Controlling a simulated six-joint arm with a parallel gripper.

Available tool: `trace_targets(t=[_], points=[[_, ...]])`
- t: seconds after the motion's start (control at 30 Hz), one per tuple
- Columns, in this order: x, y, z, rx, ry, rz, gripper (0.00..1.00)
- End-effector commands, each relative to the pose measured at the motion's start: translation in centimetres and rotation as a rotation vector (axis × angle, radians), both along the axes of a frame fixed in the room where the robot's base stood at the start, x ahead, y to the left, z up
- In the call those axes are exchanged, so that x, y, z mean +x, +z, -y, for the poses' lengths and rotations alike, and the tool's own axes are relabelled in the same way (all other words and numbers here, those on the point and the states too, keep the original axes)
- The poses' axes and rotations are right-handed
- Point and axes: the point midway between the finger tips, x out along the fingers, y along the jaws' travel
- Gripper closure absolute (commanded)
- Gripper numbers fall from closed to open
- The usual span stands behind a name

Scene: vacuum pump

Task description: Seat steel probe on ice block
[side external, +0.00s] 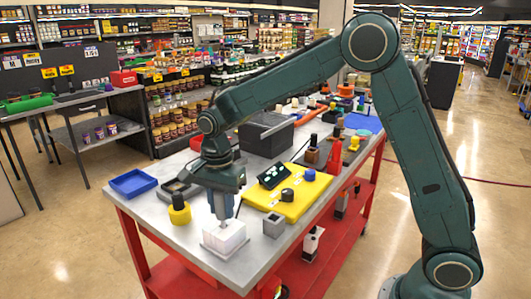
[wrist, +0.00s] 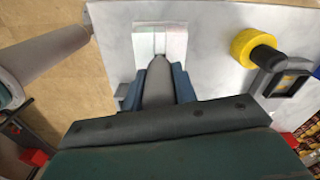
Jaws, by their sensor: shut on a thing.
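The white ice block (side external: 225,238) stands on a pale base near the front corner of the table; it also shows in the wrist view (wrist: 161,40). My gripper (side external: 222,218) points down directly above it. In the wrist view my gripper's two blue fingers (wrist: 160,80) are closed on the steel probe (wrist: 157,88), a grey rod. The probe's narrow tip overlaps the near edge of the block in the wrist view. In the side view the lower end of the fingers is at the block's top. I cannot tell whether the tip touches the ice.
A yellow pot with a black top (side external: 179,211) stands close on the left. A small grey cube (side external: 273,225) stands to the right. A yellow board (side external: 285,203) carries a dark panel and knobs. A blue tray (side external: 134,183) lies near the left edge.

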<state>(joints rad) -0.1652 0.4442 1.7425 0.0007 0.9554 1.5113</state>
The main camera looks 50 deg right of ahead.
Motion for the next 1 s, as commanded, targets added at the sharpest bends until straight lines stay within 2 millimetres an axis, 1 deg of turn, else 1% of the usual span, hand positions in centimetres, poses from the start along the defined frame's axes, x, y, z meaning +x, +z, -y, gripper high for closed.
trace_targets(t=[0.37,1.0], points=[[0.0,-0.1,0.0,0.000,0.000,0.000,0.94],[0.0,-1.2,0.0,0.000,0.000,0.000,0.94]])
